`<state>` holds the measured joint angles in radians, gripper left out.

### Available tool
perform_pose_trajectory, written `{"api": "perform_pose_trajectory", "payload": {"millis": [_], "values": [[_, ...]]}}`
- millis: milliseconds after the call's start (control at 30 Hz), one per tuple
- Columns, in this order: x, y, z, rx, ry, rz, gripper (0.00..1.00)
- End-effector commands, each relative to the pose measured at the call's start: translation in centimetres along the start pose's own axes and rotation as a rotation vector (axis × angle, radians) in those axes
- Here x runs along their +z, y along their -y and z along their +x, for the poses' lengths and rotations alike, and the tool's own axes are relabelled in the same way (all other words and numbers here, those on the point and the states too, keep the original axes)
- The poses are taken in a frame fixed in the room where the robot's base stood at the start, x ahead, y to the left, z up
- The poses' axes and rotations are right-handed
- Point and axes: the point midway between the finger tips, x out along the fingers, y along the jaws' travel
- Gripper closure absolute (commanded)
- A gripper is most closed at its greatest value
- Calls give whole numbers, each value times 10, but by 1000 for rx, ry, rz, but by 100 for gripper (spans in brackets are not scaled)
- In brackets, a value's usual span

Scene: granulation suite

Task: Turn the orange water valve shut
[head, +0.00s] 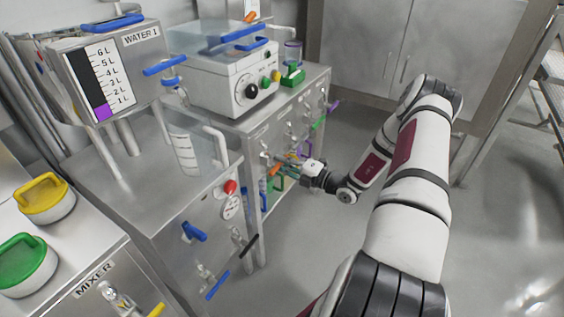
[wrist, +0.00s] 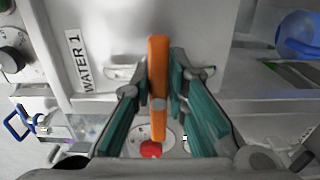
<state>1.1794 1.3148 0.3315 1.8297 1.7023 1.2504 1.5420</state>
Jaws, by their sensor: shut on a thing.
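The orange water valve (wrist: 158,68) shows in the wrist view as a long, narrow handle running up and down the picture between my fingers. My gripper (wrist: 161,88) is shut on this handle, with a teal-padded finger on either side. The handle extends above and below the fingertips. In the head view my gripper (head: 300,176) reaches the front of the steel cabinet from the right. A small orange part of the valve (head: 274,170) shows just left of it. The valve body is mostly hidden by the handle and fingers.
A WATER 1 label (wrist: 82,62) is on the panel beside the valve. Blue (head: 194,231), green (head: 319,122) and purple (head: 333,107) handles stick out from nearby cabinet fronts. A white machine (head: 225,85) stands on the cabinet. The floor (head: 345,245) around my arm is clear.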

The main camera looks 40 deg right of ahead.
Motion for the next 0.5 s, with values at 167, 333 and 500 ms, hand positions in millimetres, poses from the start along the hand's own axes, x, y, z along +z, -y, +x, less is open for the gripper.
{"api": "perform_pose_trajectory", "payload": {"millis": [167,333,500], "values": [[-1,-2,1,7,-2,15,100],[0,-2,1,7,-1,15,100],[0,-2,1,7,-1,15,81]]}}
